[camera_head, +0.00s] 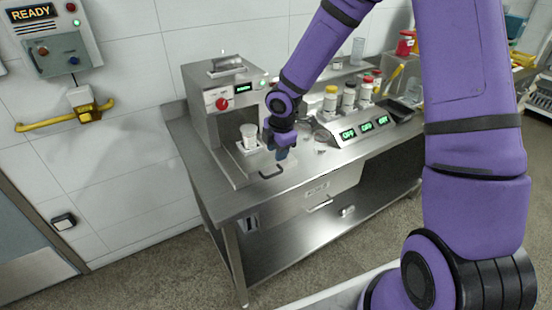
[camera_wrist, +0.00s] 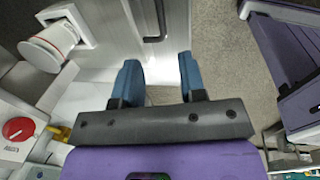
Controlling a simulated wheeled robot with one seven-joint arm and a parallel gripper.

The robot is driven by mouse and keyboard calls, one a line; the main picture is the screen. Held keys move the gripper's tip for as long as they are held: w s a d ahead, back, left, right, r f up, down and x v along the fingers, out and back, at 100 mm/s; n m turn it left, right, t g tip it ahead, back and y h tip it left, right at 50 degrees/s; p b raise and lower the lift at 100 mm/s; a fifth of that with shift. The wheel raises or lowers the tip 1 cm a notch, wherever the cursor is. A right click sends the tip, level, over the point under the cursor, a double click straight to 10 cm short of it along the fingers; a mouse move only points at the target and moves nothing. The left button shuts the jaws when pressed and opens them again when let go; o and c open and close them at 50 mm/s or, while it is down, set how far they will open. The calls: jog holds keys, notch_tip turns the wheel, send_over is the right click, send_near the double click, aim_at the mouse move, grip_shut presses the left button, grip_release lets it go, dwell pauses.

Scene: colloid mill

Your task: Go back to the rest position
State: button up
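My gripper (camera_head: 283,152) hangs over the front edge of the steel table, just right of the mill's base. In the wrist view its two blue fingers (camera_wrist: 158,75) are apart, with only floor and the table edge visible between them. The colloid mill (camera_head: 205,133) is a steel housing with a red knob and a lit green display. A white cup (camera_head: 249,133) stands on a square holder at the mill's front, left of my gripper and apart from it. The cup with a red ring also shows in the wrist view (camera_wrist: 48,47).
A wall panel reads READY (camera_head: 34,13).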

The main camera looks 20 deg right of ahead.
jog(key=shift+s+r, duration=0.1)
jog(key=shift+r, duration=0.4)
jog(key=s+d+r+m+h, duration=0.1)
jog(key=s+d+r+m, duration=0.2)
jog(key=r, duration=0.4)
jog(key=s+d+r+m+t+h, duration=0.1)
jog(key=s+r+m, duration=0.3)
jog(key=r, duration=0.2)
jog(key=s+d+r+m+h, duration=0.1)
jog(key=s+d+r+m, duration=0.2)
jog(key=r, duration=0.4)
jog(key=s+r+m+t+y, duration=0.1)
jog(key=s+r+m, duration=0.3)
jog(key=s, duration=0.6)
jog(key=s+r+m+t+y, duration=0.1)
jog(key=s+r+m, duration=0.4)
jog(key=s, duration=0.4)
jog(key=shift+s+m+y, duration=0.3)
jog(key=shift+s+m, duration=0.1)
jog(key=shift+m, duration=0.4)
